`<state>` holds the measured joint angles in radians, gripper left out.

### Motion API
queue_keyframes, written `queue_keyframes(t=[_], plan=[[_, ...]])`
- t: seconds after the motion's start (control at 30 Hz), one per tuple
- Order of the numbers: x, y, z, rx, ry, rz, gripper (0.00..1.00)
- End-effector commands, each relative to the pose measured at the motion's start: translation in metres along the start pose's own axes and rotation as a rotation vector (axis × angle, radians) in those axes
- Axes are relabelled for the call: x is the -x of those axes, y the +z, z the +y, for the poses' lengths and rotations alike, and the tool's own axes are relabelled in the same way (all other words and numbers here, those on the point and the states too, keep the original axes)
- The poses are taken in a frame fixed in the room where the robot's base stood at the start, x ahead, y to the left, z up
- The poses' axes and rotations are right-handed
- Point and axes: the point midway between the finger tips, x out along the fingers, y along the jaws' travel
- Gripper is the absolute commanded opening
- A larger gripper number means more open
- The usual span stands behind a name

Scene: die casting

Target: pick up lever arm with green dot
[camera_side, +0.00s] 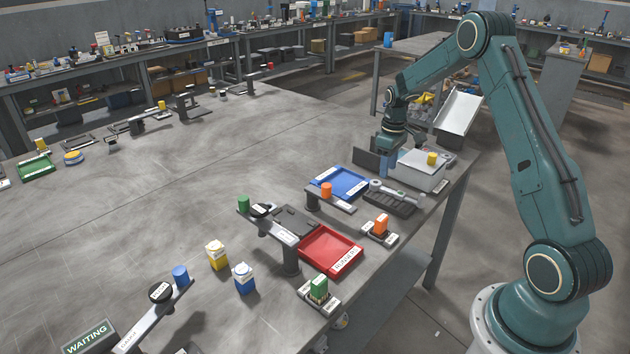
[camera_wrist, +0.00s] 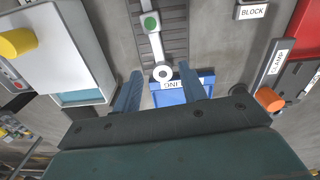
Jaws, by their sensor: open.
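The lever arm (camera_wrist: 157,45) is a pale bar with a green dot (camera_wrist: 151,23) and a white ring end. It lies along a dark ribbed rack (camera_wrist: 143,42) in the wrist view. In the side view the lever arm (camera_side: 396,192) lies on the rack right of the blue tray. My gripper (camera_wrist: 160,88) is open, with its two fingers apart and nothing between them that I can see held. In the wrist view the ring end shows just beyond the gap between the fingertips. In the side view my gripper (camera_side: 390,155) is near the white box, its fingertips partly hidden.
The white box (camera_side: 418,172) with a yellow cylinder (camera_side: 432,158) stands close to the rack. The blue tray (camera_wrist: 182,91) shows behind the fingers. An orange cylinder (camera_wrist: 270,99) and a red tray (camera_side: 332,250) stand nearby.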

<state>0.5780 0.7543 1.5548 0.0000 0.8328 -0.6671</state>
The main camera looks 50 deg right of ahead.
Motion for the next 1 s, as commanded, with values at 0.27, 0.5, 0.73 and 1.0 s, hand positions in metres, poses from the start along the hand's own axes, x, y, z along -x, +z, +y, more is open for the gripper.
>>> queue_keyframes(t=[0.27,0.5,0.73,1.0], plan=[[-0.015,0.0,0.0,0.0,0.0,0.0,0.42],[-0.02,0.0,0.0,0.0,-0.001,-0.001,0.42],[-0.043,0.001,0.002,0.0,-0.001,-0.002,0.42],[-0.066,0.001,0.002,0.001,0.0,-0.001,0.42]])
